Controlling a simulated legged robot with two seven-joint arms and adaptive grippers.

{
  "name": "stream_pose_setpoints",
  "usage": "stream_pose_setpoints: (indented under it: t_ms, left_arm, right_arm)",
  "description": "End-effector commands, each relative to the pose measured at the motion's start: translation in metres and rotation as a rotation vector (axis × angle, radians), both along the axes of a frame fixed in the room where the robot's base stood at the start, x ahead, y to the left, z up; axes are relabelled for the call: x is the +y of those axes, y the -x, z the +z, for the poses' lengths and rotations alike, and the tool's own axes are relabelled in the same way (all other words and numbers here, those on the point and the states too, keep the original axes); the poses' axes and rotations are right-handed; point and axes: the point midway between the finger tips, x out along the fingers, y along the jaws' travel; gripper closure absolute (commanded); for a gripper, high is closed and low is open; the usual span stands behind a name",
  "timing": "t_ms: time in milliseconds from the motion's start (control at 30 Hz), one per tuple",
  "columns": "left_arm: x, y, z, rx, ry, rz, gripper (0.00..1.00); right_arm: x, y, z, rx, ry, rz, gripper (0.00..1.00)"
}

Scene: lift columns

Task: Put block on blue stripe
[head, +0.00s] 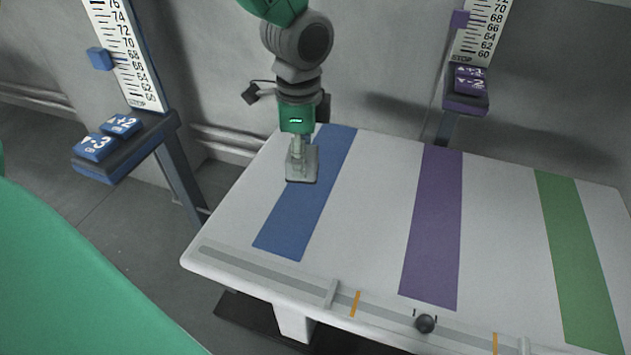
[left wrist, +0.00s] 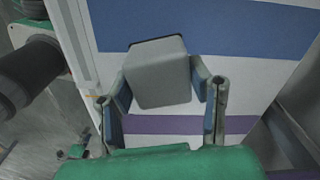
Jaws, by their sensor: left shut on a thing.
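The block is a grey cube (left wrist: 160,75) between the fingers of my left gripper (left wrist: 164,95), which is shut on it. In the head view the left gripper (head: 301,160) points down over the far left part of the white table, and the grey block (head: 302,164) shows at its tip. The block overlaps the upper left part of the blue stripe (head: 290,220) in the picture. I cannot tell whether it touches the table. The blue stripe (left wrist: 210,25) also shows behind the block in the left wrist view. My right gripper is not in view.
The white table (head: 375,200) also has a purple stripe (head: 435,220) and a green stripe (head: 578,250). Two scale columns with button panels (head: 120,135) (head: 468,85) stand at left and at the back. The tabletop right of the gripper is clear.

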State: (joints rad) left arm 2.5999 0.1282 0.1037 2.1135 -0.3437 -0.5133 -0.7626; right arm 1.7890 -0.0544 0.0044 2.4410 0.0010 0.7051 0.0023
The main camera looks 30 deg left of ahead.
Motion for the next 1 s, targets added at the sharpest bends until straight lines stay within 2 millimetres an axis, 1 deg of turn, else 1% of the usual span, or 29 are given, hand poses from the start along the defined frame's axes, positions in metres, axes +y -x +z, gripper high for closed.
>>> stream_pose_setpoints:
  t_ms: [33,200,367,467,733,933,1000]
  left_arm:
    - [0.003,-0.003,-0.002,-0.005,0.002,-0.051,1.00]
    - [0.009,-0.004,-0.003,-0.003,0.002,-0.190,1.00]
    - [0.011,-0.005,-0.006,-0.002,0.002,-0.244,1.00]
    - [0.011,-0.005,-0.016,0.000,0.002,-0.251,1.00]
    - [0.011,-0.005,-0.060,0.001,0.002,-0.251,1.00]
    - [0.011,-0.005,-0.073,-0.002,0.002,-0.250,1.00]
    - [0.011,-0.004,-0.081,0.000,0.002,-0.250,1.00]
  right_arm:
    - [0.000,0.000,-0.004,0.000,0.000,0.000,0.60]
    - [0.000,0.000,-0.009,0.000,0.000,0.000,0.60]
    - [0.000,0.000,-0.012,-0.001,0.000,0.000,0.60]
    - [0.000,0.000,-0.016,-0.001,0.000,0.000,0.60]
    - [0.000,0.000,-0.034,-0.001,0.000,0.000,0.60]
    - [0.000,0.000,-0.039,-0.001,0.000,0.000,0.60]
    - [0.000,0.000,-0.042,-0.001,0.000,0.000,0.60]
